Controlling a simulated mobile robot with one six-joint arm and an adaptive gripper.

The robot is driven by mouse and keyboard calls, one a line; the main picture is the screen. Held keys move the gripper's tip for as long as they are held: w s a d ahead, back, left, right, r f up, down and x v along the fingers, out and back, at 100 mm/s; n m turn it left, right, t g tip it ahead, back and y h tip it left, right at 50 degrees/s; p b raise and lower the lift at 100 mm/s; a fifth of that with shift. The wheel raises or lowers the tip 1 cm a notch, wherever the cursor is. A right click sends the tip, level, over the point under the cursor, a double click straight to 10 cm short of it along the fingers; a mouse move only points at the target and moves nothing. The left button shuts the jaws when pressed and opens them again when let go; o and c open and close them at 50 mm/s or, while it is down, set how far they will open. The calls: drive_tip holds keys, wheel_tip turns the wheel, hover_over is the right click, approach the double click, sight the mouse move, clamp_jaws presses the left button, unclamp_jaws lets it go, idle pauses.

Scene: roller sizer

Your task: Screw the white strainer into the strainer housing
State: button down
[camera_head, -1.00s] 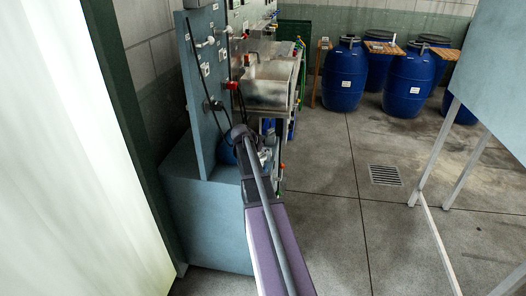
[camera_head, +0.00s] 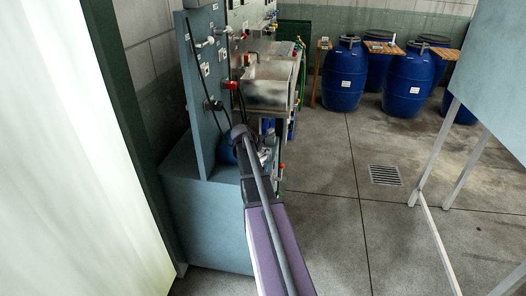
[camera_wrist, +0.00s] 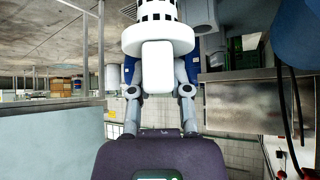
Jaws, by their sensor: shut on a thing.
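The white strainer (camera_wrist: 157,38), with a slotted basket, a wide flange and a pale block-like end, is at the top centre of the wrist view. My gripper (camera_wrist: 157,72) is shut on its block-like end, one finger on each side. The slotted end points away from my palm, and its tip is cut off by the top edge. A grey cylindrical part (camera_wrist: 198,14) is close on its right; I cannot tell whether this is the strainer housing or whether they touch. In the head view my gripper and the strainer cannot be made out behind my arm.
In the head view, a blue-grey panel (camera_head: 205,75) with fittings and hoses stands by my arm's far end. A metal tank (camera_head: 268,88) is beyond it. Blue barrels (camera_head: 343,78) stand at the back. The floor (camera_head: 330,170) to the right is open.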

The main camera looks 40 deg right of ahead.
drive_tip(key=shift+f+b, duration=2.8)
drive_tip(key=shift+f, duration=0.05)
idle(0.9)
drive_tip(key=shift+c, duration=2.4)
unclamp_jaws()
drive_tip(key=shift+r, duration=0.1)
drive_tip(key=shift+r, duration=0.1)
wheel_tip(320, 180, up, 11)
drive_tip(key=p, duration=1.1)
drive_tip(key=shift+r, duration=0.1)
drive_tip(key=n+t, duration=0.1)
drive_tip(key=n, duration=0.1)
approach(263, 160)
drive_tip(key=w+a, duration=0.6)
drive_tip(key=a, duration=0.1)
drive_tip(key=s+a+n+t+b, duration=0.1)
drive_tip(key=s+a, duration=0.1)
drive_tip(key=a, duration=1.2)
drive_tip(key=shift+s+f+y, duration=0.2)
drive_tip(key=shift+s+y, duration=0.1)
drive_tip(key=shift+s, duration=0.05)
